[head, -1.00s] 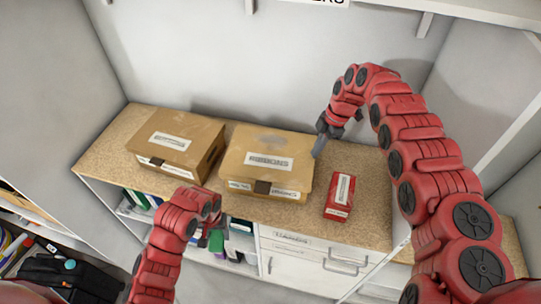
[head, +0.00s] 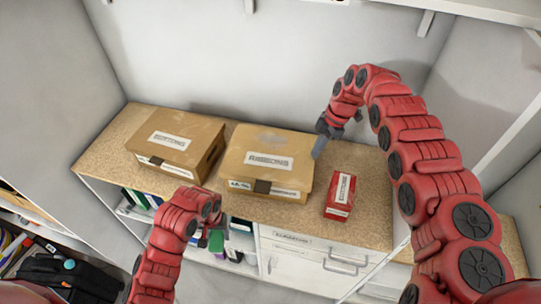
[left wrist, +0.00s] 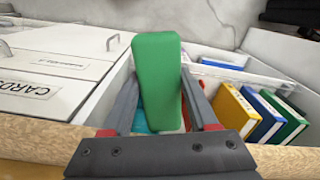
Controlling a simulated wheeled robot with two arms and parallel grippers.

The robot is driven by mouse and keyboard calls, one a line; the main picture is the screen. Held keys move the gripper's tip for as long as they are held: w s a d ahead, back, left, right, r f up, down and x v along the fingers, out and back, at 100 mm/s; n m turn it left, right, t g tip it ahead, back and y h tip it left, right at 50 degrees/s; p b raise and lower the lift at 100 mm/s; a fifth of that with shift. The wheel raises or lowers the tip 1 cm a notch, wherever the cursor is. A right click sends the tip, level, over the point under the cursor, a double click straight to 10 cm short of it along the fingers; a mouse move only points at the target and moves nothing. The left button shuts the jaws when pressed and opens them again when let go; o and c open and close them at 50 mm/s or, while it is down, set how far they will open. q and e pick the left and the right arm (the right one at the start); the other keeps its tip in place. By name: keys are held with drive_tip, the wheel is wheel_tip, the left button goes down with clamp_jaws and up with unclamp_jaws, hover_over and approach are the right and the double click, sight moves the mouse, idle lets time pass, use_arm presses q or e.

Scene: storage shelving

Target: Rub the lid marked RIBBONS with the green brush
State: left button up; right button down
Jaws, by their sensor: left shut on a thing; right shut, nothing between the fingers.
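The cardboard box in the middle of the counter has a lid (head: 240,150) with a white label that seems to read RIBBONS. A pale smudge (head: 272,138) shows on the lid behind the label. My left gripper (head: 212,228) is in front of and below the counter edge, shut on the green brush (head: 216,241). In the left wrist view the green brush (left wrist: 158,75) stands up between the fingers of that gripper (left wrist: 160,118); its bristles cannot be made out. My right gripper (head: 320,144) is shut and empty beside the lid's right edge; I cannot tell whether it touches.
Another cardboard box (head: 200,140) stands to the left and a red box (head: 340,194) to the right on the speckled counter (head: 370,200). Below are white drawers (head: 295,262) and an open compartment with binders (left wrist: 265,110). A black bag (head: 60,272) lies at lower left.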

use_arm(q)
drive_tip(key=shift+f, duration=0.15)
use_arm(e)
drive_tip(key=shift+f, duration=0.2)
drive_tip(key=shift+r, duration=0.1)
use_arm(q)
drive_tip(key=shift+r+p, duration=0.3)
drive_tip(key=shift+r, duration=0.2)
use_arm(e)
drive_tip(key=shift+r, duration=2.95)
use_arm(q)
drive_tip(key=shift+f, duration=0.25)
